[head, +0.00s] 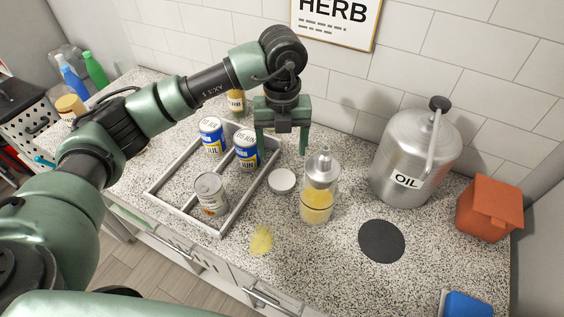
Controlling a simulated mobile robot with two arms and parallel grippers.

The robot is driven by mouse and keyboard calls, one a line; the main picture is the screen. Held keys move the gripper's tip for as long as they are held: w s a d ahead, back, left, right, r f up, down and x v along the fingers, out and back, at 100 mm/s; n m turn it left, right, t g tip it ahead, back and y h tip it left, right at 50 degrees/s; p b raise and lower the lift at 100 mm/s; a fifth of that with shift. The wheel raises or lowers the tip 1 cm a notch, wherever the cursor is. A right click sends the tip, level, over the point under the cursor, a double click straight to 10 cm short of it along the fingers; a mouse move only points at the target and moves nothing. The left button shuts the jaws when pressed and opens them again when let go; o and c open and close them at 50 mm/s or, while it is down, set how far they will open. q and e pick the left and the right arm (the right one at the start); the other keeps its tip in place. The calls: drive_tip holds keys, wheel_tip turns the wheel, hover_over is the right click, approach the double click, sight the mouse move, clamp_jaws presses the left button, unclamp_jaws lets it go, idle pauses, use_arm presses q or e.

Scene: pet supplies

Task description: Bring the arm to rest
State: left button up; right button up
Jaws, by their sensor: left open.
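My left arm reaches in from the left over the speckled counter. Its gripper (283,148) points down with its two fingers apart and nothing between them. It hangs above the counter near a white round lid (282,181), and its left finger is beside a blue and white can (246,150) in the picture. Whether that finger touches the can I cannot tell. My right gripper is not in view.
A grey tray (221,229) holds several cans. A glass bottle with yellow contents (317,202), a metal oil can (412,150), a black disc (381,241) and an orange box (487,209) stand to the right. Yellow powder (261,240) lies in front.

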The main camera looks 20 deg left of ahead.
use_arm(q)
drive_tip(key=shift+r, duration=0.5)
